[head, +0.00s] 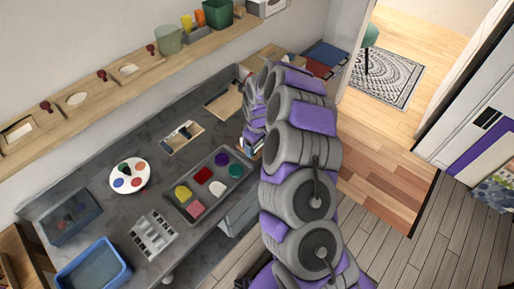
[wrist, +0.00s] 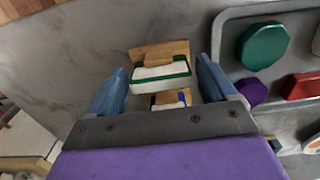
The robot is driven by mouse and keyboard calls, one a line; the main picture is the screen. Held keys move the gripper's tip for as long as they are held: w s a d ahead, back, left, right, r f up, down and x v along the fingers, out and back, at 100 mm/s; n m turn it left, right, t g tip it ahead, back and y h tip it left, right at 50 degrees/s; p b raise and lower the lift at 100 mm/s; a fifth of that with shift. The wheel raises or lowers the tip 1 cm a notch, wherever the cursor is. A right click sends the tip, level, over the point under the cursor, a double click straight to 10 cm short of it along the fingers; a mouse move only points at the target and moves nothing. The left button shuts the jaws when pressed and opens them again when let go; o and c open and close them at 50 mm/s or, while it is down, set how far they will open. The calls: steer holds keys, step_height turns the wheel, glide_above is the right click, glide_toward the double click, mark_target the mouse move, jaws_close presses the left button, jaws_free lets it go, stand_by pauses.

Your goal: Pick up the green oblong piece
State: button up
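A green piece (head: 236,171), with a slightly elongated faceted outline, lies at the right end of a grey tray (head: 171,196) on the counter. In the wrist view the green piece (wrist: 263,46) is at the upper right, to the right of my gripper (wrist: 162,64). My gripper is open, its two blue fingers spread apart and not touching the green piece. Between and beyond the fingers are a white block with a green rim and wooden top (wrist: 160,72) and a similar blue-rimmed one (wrist: 170,98). In the head view my arm partly hides the gripper.
The tray also holds purple (head: 222,159), red (head: 203,174), white (head: 217,188), yellow (head: 183,193) and pink pieces (head: 196,206). A paint palette (head: 130,187), a grey slotted holder (head: 153,243) and a blue bin (head: 95,270) stand left. A wooden shelf (head: 120,83) runs along the wall.

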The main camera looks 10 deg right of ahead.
steer(key=c, duration=0.9)
steer(key=shift+r, duration=0.1)
steer(key=shift+c, duration=0.2)
